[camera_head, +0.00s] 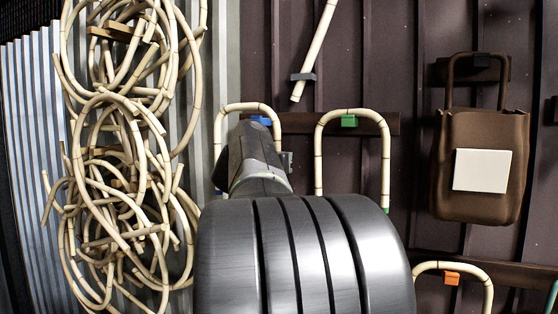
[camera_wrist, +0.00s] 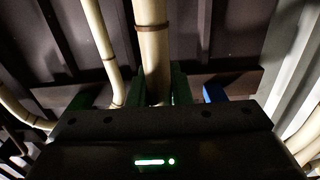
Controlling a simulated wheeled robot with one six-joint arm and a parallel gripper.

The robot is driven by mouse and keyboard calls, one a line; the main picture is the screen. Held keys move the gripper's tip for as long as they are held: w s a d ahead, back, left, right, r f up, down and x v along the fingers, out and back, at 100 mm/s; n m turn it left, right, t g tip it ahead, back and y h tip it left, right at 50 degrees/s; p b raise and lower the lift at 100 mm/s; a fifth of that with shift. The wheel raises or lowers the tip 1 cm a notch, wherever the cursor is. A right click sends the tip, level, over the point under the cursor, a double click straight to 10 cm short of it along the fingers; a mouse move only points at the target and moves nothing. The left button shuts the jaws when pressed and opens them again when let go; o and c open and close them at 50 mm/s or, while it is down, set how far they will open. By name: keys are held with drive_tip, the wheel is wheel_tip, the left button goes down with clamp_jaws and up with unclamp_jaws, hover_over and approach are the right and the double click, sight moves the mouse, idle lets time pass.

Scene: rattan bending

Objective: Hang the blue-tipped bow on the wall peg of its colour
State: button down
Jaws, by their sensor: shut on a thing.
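The bow (camera_head: 248,107) is an upside-down U of pale rattan in the head view, its arch over the blue peg (camera_head: 262,120). I cannot tell whether it rests on the peg or is held just above it. Its coloured tips are not clearly visible. My gripper (camera_head: 286,161) is mostly hidden by my arm and is shut on the bow's right leg. In the wrist view a thick rattan length (camera_wrist: 153,50) runs between the jaws (camera_wrist: 158,97). The blue peg also shows there (camera_wrist: 214,93), right of the jaws.
Another bow (camera_head: 322,150) hangs on the green peg (camera_head: 349,121), close right. A third bow (camera_head: 486,282) is at the orange peg (camera_head: 452,278). A brown bag (camera_head: 480,165), a slanted rattan pole (camera_head: 314,50) and a large rattan tangle (camera_head: 125,150) are on the wall.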

drive_tip(key=x, duration=0.7)
drive_tip(key=shift+f, duration=0.2)
drive_tip(key=shift+w+d+f, duration=0.2)
drive_tip(key=shift+w+f, duration=0.3)
idle(0.4)
drive_tip(key=c, duration=1.3)
unclamp_jaws()
drive_tip(key=shift+o, duration=0.2)
drive_tip(key=shift+s, duration=0.15)
